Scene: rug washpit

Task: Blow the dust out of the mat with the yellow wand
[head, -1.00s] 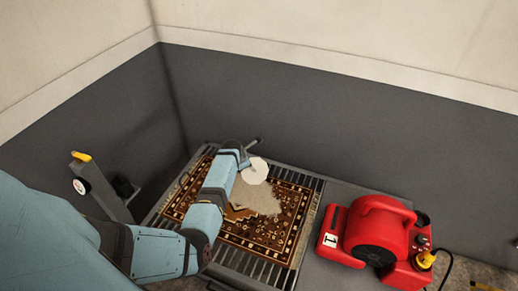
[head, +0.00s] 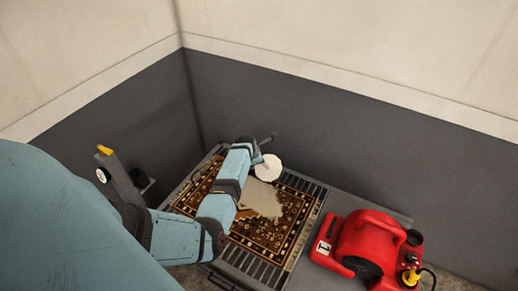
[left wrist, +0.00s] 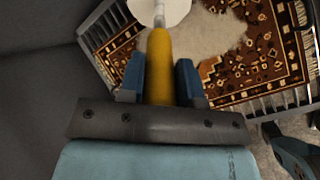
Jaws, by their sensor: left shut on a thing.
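The mat (head: 290,210) is dark brown with an orange and cream pattern. It lies flat on a slatted grate, and a pale grey patch of dust (head: 263,198) covers its middle. The mat also shows in the left wrist view (left wrist: 262,68). My left gripper (left wrist: 160,80) is shut on the yellow wand (left wrist: 159,60). A white round head (left wrist: 172,10) is at the wand's far end. In the head view this white head (head: 268,167) is over the mat's back part, by the dust's edge; its height is unclear. My left forearm hides part of the mat. My right gripper is out of view.
A red blower (head: 372,238) marked 1, with a yellow plug and black cable, stands right of the mat. The slatted grate (head: 255,268) borders the mat. Grey walls (head: 300,130) close the back and left. A grey post with a yellow top (head: 118,172) stands at left.

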